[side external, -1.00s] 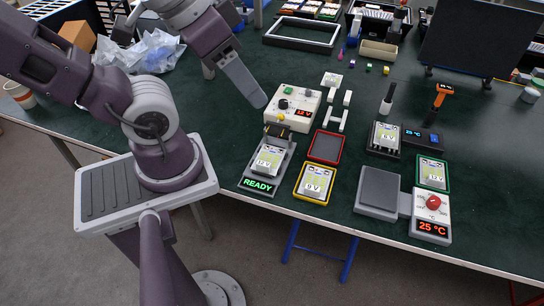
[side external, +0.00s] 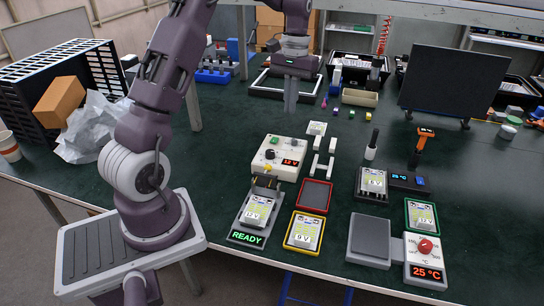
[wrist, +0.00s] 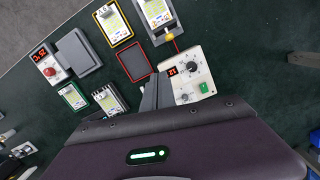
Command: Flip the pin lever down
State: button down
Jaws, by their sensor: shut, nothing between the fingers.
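A grey test fixture (side external: 246,237) with a green READY display stands near the front table edge, left of centre. A board marked 12 V (side external: 258,211) lies in it. At its back end is a small dark part (side external: 266,184) that looks like the pin lever; its exact angle is too small to tell. In the wrist view the fixture (wrist: 149,37) is partly cut off at the top, with a yellow piece (wrist: 170,38) at its end. My gripper (side external: 290,108) is shut and empty, pointing down behind the fixture and the white supply box. Its fingers also show in the wrist view (wrist: 157,88).
The white supply box (side external: 278,158), with knobs and a red 12 V readout, stands just behind the fixture. A red-rimmed tray (side external: 314,196) and a yellow-framed 9 V board (side external: 303,232) lie to its right. A black panel (side external: 452,82) stands at back right.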

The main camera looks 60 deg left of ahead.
jog(key=a+f+n+g, duration=0.1)
jog(key=a+f, duration=0.4)
jog(key=f, duration=0.2)
jog(key=shift+w+h, duration=0.2)
jog(key=shift+h, duration=0.1)
jog(key=shift+f, duration=0.1)
send_over(277, 168)
jog(key=x, duration=0.3)
jog(key=w+x, duration=0.1)
jog(key=x, duration=0.2)
jog(key=w+a+x, duration=0.1)
jog(key=x, duration=0.2)
jog(key=shift+s+f, duration=0.15)
jog(key=shift+f, duration=0.45)
jog(key=s+d, duration=0.2)
jog(key=s, duration=0.1)
jog(key=shift+r, duration=0.1)
jog(key=shift+s+d+r+t+y, duration=0.15)
jog(key=shift+d+r+t+y, duration=0.05)
jog(key=shift+t+y, duration=0.35)
